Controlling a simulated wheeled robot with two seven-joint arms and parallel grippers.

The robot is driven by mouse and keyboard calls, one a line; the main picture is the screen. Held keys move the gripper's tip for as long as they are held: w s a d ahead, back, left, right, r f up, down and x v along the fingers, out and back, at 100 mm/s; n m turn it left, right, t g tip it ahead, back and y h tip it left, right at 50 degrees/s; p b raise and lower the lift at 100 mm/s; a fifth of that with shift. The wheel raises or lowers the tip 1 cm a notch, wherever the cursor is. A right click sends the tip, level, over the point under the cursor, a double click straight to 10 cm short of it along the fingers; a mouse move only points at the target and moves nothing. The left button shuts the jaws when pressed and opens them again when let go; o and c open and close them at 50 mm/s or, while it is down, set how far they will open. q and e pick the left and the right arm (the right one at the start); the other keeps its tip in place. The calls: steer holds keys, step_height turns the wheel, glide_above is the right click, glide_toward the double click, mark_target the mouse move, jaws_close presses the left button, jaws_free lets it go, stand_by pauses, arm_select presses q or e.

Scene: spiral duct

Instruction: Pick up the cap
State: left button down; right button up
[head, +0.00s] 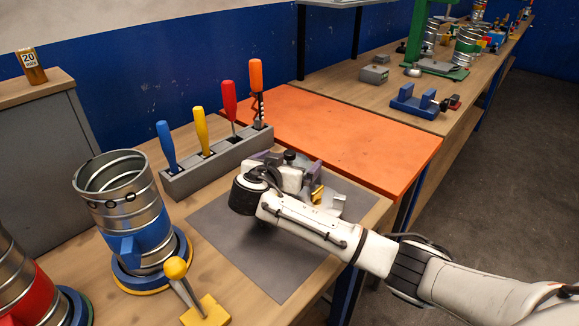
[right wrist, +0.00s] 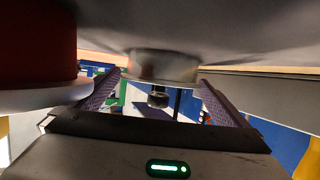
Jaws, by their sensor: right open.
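My right gripper (head: 284,160) is low over the grey mat (head: 235,240) in the head view, its hand hiding much of what lies beyond it. In the right wrist view its two purple ridged fingers (right wrist: 160,98) stand apart. A short round metal piece (right wrist: 163,66), which looks like the cap, shows blurred between and beyond them, against the grey surface. I cannot tell whether the fingers touch it. I cannot make out the cap in the head view. My left gripper is out of view.
A grey holder (head: 218,163) with several colored-handled tools stands behind the mat. A metal duct piece with a blue band (head: 150,235) stands at left. A yellow-knobbed piece (head: 205,312) is in front. An orange board (head: 345,140) lies beyond. The mat's front is clear.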

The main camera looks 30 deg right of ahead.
steer(key=c, duration=1)
steer(key=shift+r, duration=0.15)
